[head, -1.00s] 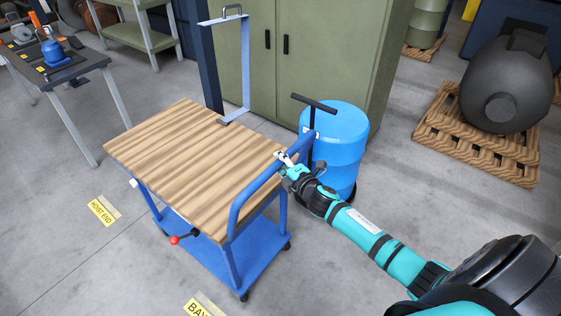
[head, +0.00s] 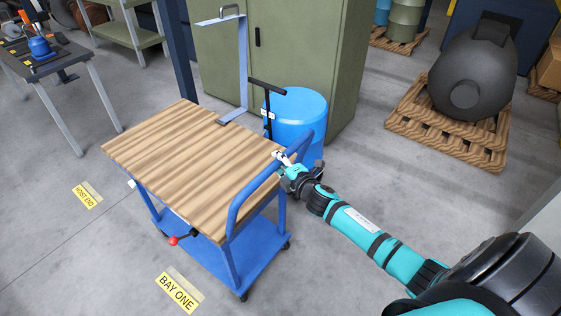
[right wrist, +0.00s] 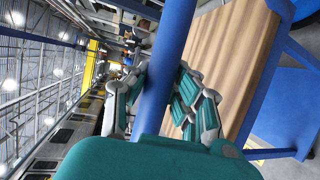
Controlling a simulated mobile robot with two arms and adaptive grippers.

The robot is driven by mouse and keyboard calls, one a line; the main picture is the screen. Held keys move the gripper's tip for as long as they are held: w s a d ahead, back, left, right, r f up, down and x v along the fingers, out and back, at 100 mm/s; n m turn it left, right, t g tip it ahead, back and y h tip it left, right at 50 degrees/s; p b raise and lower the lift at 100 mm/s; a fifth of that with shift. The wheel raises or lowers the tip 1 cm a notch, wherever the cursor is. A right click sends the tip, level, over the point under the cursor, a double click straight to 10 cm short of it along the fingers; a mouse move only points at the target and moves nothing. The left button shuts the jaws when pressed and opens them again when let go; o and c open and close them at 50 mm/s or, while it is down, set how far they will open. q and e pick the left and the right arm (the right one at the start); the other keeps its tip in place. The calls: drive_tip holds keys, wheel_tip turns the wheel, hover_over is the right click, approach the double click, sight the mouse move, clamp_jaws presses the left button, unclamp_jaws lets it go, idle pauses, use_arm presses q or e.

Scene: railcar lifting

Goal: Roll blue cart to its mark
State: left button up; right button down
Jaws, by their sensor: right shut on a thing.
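The blue cart (head: 240,264) has a striped wooden top (head: 185,165), a blue lower deck and a blue push rail (head: 237,205) at its right end. A lever with a red knob (head: 173,240) sticks out below the top. My right gripper (head: 283,157) is shut on the far part of the push rail. In the right wrist view its fingers (right wrist: 158,88) close around the blue rail (right wrist: 172,50). Yellow floor labels read BAY ONE (head: 175,293), in front of the cart, and HOIST END (head: 87,195), left of it. My left gripper is not in view.
A blue drum (head: 300,112) and a black T-handle (head: 267,85) stand close behind the cart. A green cabinet (head: 300,50) is behind. A dark tank (head: 470,75) sits on pallets. Front-left floor is clear.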

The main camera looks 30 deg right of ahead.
drive_tip(key=shift+r, duration=0.1)
drive_tip(key=c, duration=1)
unclamp_jaws()
drive_tip(key=shift+c, duration=0.2)
drive_tip(key=shift+s, duration=0.1)
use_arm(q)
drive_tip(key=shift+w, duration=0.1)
use_arm(e)
drive_tip(key=s+r, duration=0.2)
drive_tip(key=s, duration=0.9)
drive_tip(key=shift+s, duration=0.3)
